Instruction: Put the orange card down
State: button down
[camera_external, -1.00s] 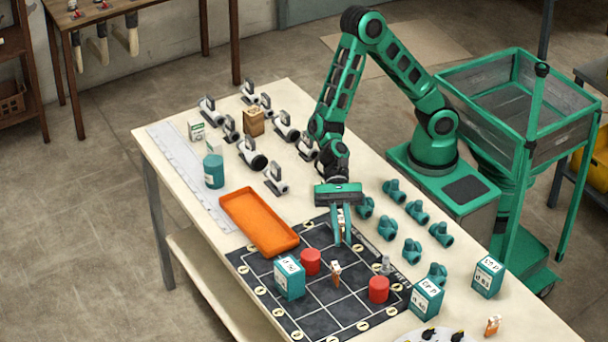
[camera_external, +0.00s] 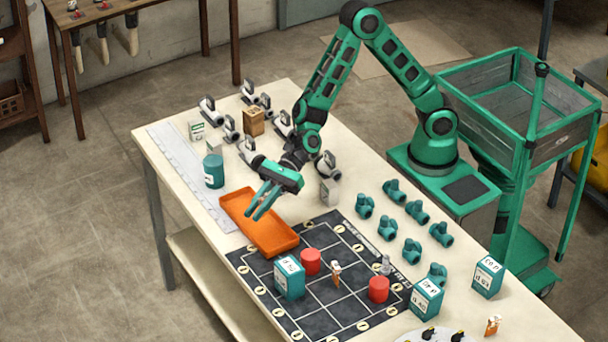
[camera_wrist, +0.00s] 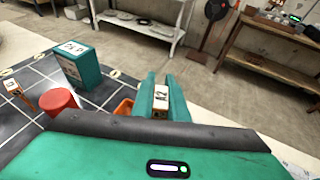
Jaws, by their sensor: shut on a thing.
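My gripper (camera_external: 259,210) is above the orange tray (camera_external: 232,213), tilted, with its fingers pointing down and left. In the wrist view my gripper (camera_wrist: 161,97) is shut on a small card (camera_wrist: 160,101) with a white face marked "A2" and an orange-brown edge. The held card is hard to make out in the external view. Another small orange-and-white card (camera_external: 336,272) stands on the dark gridded mat (camera_external: 322,232). A similar one (camera_external: 493,325) stands near the table's front right.
On the mat are red cylinders (camera_external: 310,261) and a teal labelled box (camera_external: 289,278). Several teal pipe fittings (camera_external: 412,250) stand to the right. Grey-white valves (camera_external: 249,150) and a teal jar (camera_external: 213,171) stand toward the back left. The mat has bare squares.

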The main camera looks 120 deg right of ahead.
jog(key=d+f, duration=0.1)
jog(key=w+d+f, duration=0.1)
jog(key=d, duration=0.1)
jog(key=w+d+f, duration=0.1)
jog(key=shift+w+d+f, duration=0.15)
jog(key=shift+w+d, duration=0.05)
jog(key=shift+d, duration=0.1)
jog(key=shift+f, duration=1.95)
jog(key=c, duration=1.7)
grip_release()
jog(key=shift+c, duration=0.2)
jog(key=v, duration=1.2)
